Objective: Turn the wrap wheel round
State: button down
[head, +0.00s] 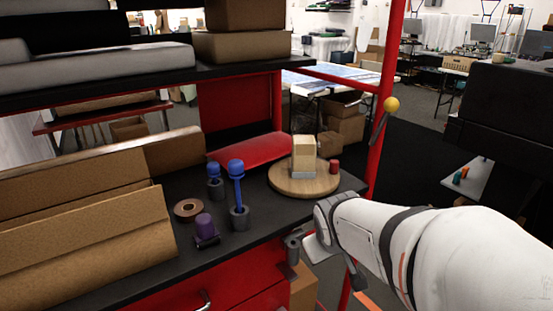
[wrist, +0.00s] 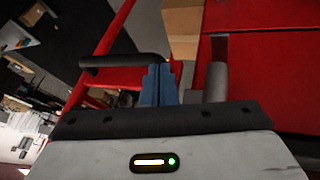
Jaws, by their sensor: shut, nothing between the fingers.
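The wrap wheel (head: 283,185) is a round wooden disc lying flat on the dark bench top, near its right end. A pale wooden block (head: 304,152) with a grey lower band stands upright on it. A short red peg (head: 334,166) stands at the wheel's right edge. My gripper (wrist: 158,82) shows in the wrist view with its blue fingers together and nothing between them. In the head view my white arm reaches in from the right, in front of and below the bench edge, apart from the wheel. The fingers cannot be made out there.
Blue-handled tools (head: 237,190), a brown tape roll (head: 189,209) and a purple-topped item (head: 205,228) stand left of the wheel. A red post (head: 385,110) rises on the right. Cardboard (head: 85,235) fills the bench's left.

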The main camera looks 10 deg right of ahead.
aim_at(335, 168)
jog(key=w+d+r+n+t, duration=0.1)
jog(key=w+d, duration=0.1)
jog(key=d, duration=0.1)
jog(key=w+d+r+n+t+h+b, duration=0.1)
jog(key=w+d+n+t, duration=0.1)
jog(key=w+d, duration=0.1)
jog(key=w+d+r+n+t+h, duration=0.1)
jog(key=w+d+t, duration=0.1)
jog(key=d, duration=0.2)
jog(key=shift+w+r+n, duration=0.15)
jog(key=shift+r+n, duration=0.25)
jog(key=s+d+r+n+t+y+b, duration=0.1)
jog(key=s+r+n+t+y, duration=0.15)
jog(key=n+y, duration=0.4)
jog(key=s+r+n+t+y+b, duration=0.15)
jog(key=n+t+y, duration=0.25)
jog(key=n, duration=0.5)
jog(key=x, duration=0.6)
jog(key=b+x, duration=0.1)
jog(key=x, duration=0.2)
jog(key=shift+w+f, duration=0.35)
jog(key=w, duration=0.1)
jog(key=w+d, duration=0.1)
jog(key=w, duration=0.1)
jog(key=shift+w+d, duration=0.3)
jog(key=shift+w, duration=0.25)
jog(key=shift+b, duration=0.3)
